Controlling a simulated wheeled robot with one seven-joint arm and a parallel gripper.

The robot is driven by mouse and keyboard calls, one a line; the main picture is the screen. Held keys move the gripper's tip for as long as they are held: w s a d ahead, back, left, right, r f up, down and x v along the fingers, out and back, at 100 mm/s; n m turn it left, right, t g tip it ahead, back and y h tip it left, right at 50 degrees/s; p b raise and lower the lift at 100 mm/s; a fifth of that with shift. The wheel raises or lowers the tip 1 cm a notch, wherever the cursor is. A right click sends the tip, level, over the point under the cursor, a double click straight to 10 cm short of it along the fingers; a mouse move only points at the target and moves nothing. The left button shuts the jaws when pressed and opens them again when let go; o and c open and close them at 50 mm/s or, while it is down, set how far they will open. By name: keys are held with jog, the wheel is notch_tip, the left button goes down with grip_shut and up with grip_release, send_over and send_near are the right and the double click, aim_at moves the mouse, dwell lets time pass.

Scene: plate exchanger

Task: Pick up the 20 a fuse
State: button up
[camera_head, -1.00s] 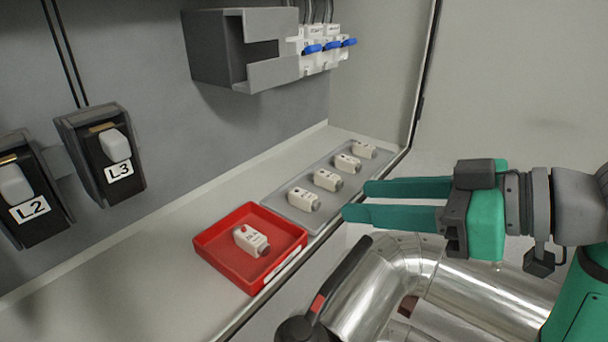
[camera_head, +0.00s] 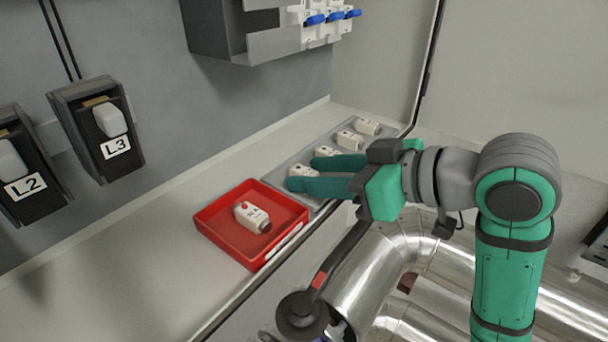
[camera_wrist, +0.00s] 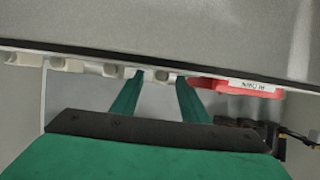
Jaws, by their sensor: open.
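Several white fuses stand in a row on a grey tray (camera_head: 275,178). The nearest fuse (camera_head: 303,170) is partly hidden by my gripper (camera_head: 302,173); another fuse (camera_head: 328,152) is just behind the upper finger. My gripper reaches in from the right with its fingers open. In the wrist view the open fingers (camera_wrist: 156,82) straddle the view of one fuse (camera_wrist: 152,75); I cannot tell whether they touch it. Another white fuse (camera_head: 251,214) with a red mark lies in the red tray (camera_head: 214,228). The ratings are too small to read, so I cannot tell which is 20 A.
The shelf (camera_head: 130,260) is clear left of the red tray. Black holders labelled L2 (camera_head: 30,180) and L3 (camera_head: 105,130) are on the wall. A grey box (camera_head: 220,30) and blue-levered breakers (camera_head: 325,22) are above. Shiny pipes (camera_head: 370,280) run below.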

jog(key=shift+w+a+f, duration=0.1)
jog(key=shift+w+a, duration=0.05)
jog(key=shift+a, duration=0.1)
grip_shut()
